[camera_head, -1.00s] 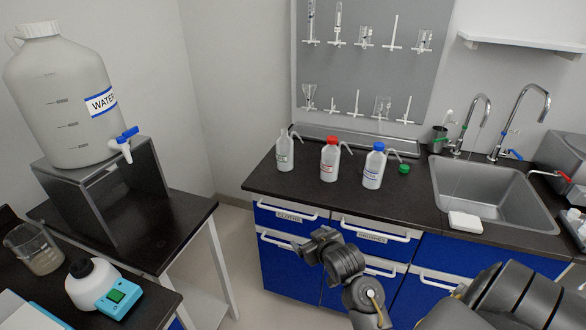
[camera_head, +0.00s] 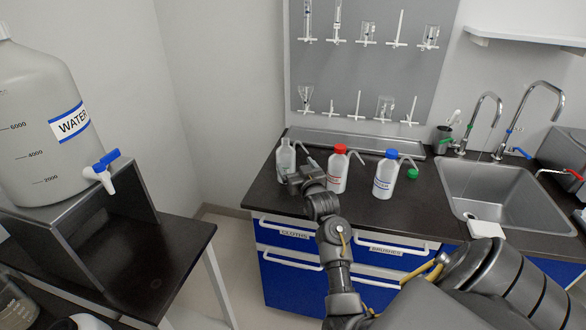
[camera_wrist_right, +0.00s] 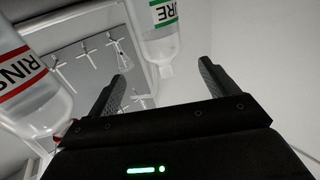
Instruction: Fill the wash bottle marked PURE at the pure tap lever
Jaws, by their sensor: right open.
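The wash bottle marked PURE (camera_head: 285,155) stands upright at the left end of the far counter, with no cap on its neck. In the right wrist view its green-banded label (camera_wrist_right: 165,18) and bare neck show, above and between my open fingers. A green cap (camera_head: 412,173) lies on the counter right of the blue-capped bottle. My right gripper (camera_head: 297,178) is open, close in front of the PURE bottle and covering its lower part; it also shows in the right wrist view (camera_wrist_right: 163,90). A tap with a green lever (camera_head: 460,146) stands behind the sink. My left gripper is not in view.
A red-capped bottle (camera_head: 338,170) stands close to the right of my gripper, and a blue-capped one (camera_head: 386,175) beyond it. The sink (camera_head: 535,187) is at the right, with blue (camera_head: 523,153) and red (camera_head: 575,174) levers. A water carboy (camera_head: 35,110) stands at the left.

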